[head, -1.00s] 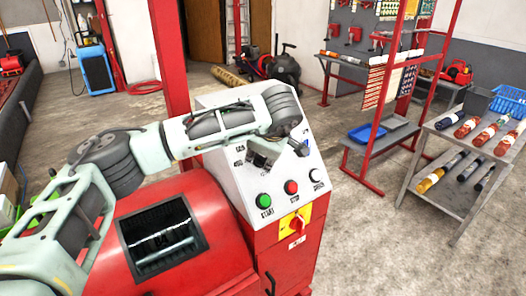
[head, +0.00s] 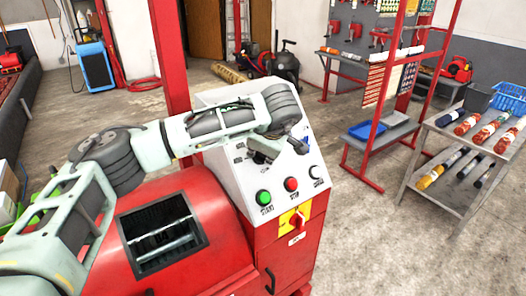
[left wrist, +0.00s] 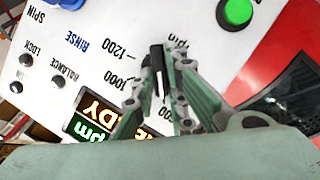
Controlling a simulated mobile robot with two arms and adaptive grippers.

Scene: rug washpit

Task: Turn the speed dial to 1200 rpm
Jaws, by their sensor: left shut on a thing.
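The speed dial (left wrist: 158,68) is a black knob on the white sloped control panel. In the left wrist view it sits between the fingertips of my left gripper (left wrist: 164,72), which is shut on it. Printed marks 1200 and 1000 stand left of the dial, with "rpm" above it. A pale line shows on the knob, but I cannot tell which mark it points to. A lit display (left wrist: 92,130) is partly covered by a finger. In the head view my left gripper (head: 263,152) is at the panel (head: 225,105) and hides the dial. My right gripper is not in view.
Below the gripper are a green START button (head: 264,197), a red STOP button (head: 291,184) and a red-and-yellow switch (head: 298,220). The red machine drum (head: 190,195) lies under my left arm. A grey rack with rolls (head: 440,180) stands right, with open floor between.

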